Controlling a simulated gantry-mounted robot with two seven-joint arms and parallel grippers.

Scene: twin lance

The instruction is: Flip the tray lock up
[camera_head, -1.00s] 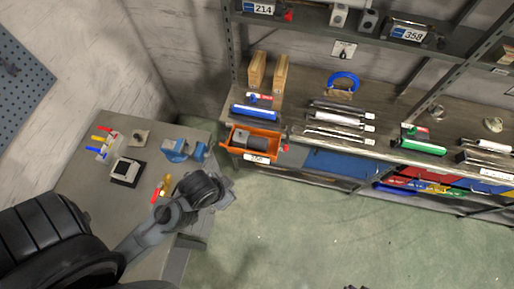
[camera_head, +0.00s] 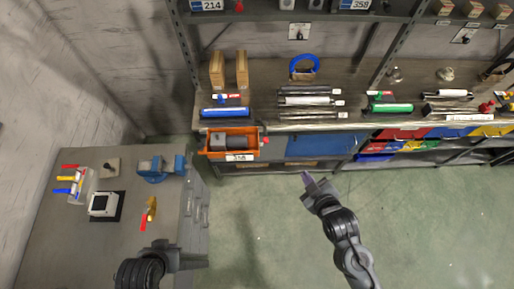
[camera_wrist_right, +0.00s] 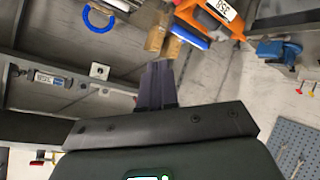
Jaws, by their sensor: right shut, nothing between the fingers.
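The orange tray (camera_head: 205,149) labelled 358 sits on the lower shelf at its left end and holds a dark cylindrical part. A small red piece (camera_head: 265,139) shows at its right end; I cannot tell whether the lock is up or down. The orange tray also shows at the top of the right wrist view (camera_wrist_right: 205,22). My right gripper (camera_head: 306,178) is shut and empty, over the floor to the right of and below the tray. Its fingers show shut in the right wrist view (camera_wrist_right: 158,75). My left gripper (camera_head: 188,260) is low at left, by the workbench; its fingers are unclear.
The workbench (camera_head: 100,235) at left carries a blue vise (camera_head: 160,167), a black-and-white device (camera_head: 104,205) and coloured tools. The floor before the shelf is open.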

